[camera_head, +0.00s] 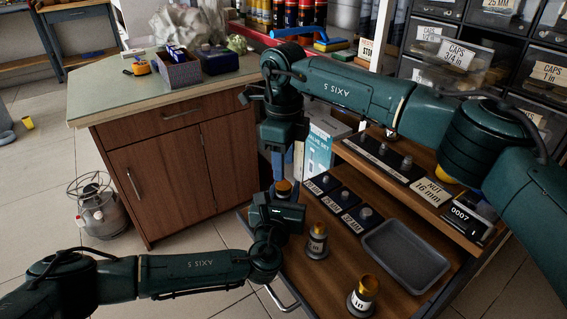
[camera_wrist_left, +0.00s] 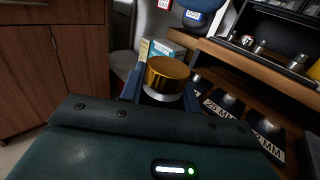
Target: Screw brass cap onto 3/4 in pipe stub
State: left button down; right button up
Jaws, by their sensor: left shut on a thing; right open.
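My left gripper (camera_head: 282,194) is shut on a small piece with a silvery lower part (camera_wrist_left: 162,95), apparently a pipe stub. A brass cap (camera_wrist_left: 168,72) sits on top of it; it also shows in the head view (camera_head: 284,186). I cannot tell how far the cap is threaded. My right gripper (camera_head: 285,165) points down just above the cap, open. In the left wrist view its blue part (camera_wrist_left: 196,18) is above and right of the cap. Two more labelled stubs stand on the bench: one near the middle (camera_head: 317,241), one with a brass top at the front (camera_head: 362,296).
A grey tray (camera_head: 405,256) lies on the wooden bench, right of the stubs. Black size plates (camera_head: 343,203) with metal parts lie behind it. A shelf with a nut sign (camera_head: 431,191) rises at the right. A wooden cabinet (camera_head: 165,160) stands left.

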aim_at(283, 185)
notch_tip(283, 185, up, 3)
jog(key=shift+f+n, duration=0.1)
jog(key=shift+n, duration=0.8)
jog(key=shift+c, duration=0.2)
jog(key=shift+f, duration=4.05)
jog(key=c, duration=0.8)
jog(key=o, duration=1.2)
jog(key=shift+a, duration=0.1)
